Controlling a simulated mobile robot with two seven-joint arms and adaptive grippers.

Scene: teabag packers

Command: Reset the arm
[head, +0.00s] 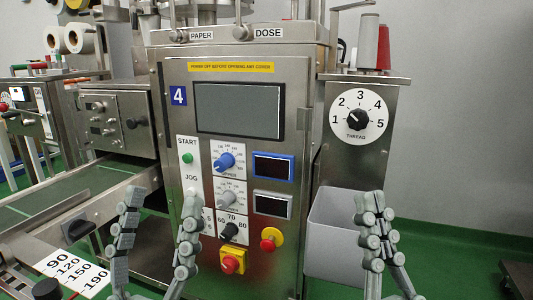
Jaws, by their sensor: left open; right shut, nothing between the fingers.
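My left gripper (165,194) is at the lower left, its two fingers spread apart with nothing between them. It stands in front of the machine's lower left panel and partly hides the small scales there. My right gripper (369,198) is at the lower right, its fingers close together and empty. It is in front of a grey bin (325,240) and hides part of it. Both grippers point upward. Contact with the machine cannot be seen for either one.
The steel machine (300,95) carries a dark screen (239,110), a green start button (187,158), a blue knob (224,162), a red mushroom button (268,241), a red-and-yellow switch (233,261) and a thread dial (357,119). A conveyor (70,195) runs at the left. Green floor shows at right.

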